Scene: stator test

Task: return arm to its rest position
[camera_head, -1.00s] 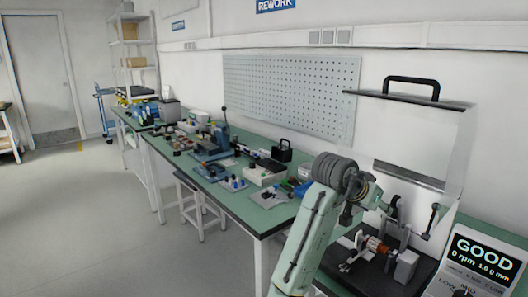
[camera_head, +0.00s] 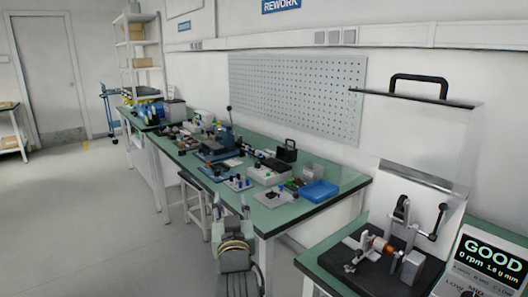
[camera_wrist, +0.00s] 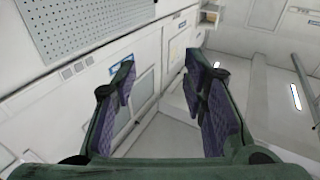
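My gripper (camera_head: 231,208) is in front of the green bench, at the bottom middle of the head view, with its fingers pointing up. My folded arm shows just below it. In the wrist view, the two fingers of my gripper (camera_wrist: 160,65) stand apart with nothing between them. Beyond them are only walls and the ceiling area, tilted.
A screen (camera_head: 487,258) at the far right reads GOOD, 0 rpm. The green workbench (camera_head: 318,205) carries tools, small parts and a blue tray (camera_head: 318,190). A stool (camera_head: 195,197) stands by the bench. The floor (camera_head: 110,220) at left is clear.

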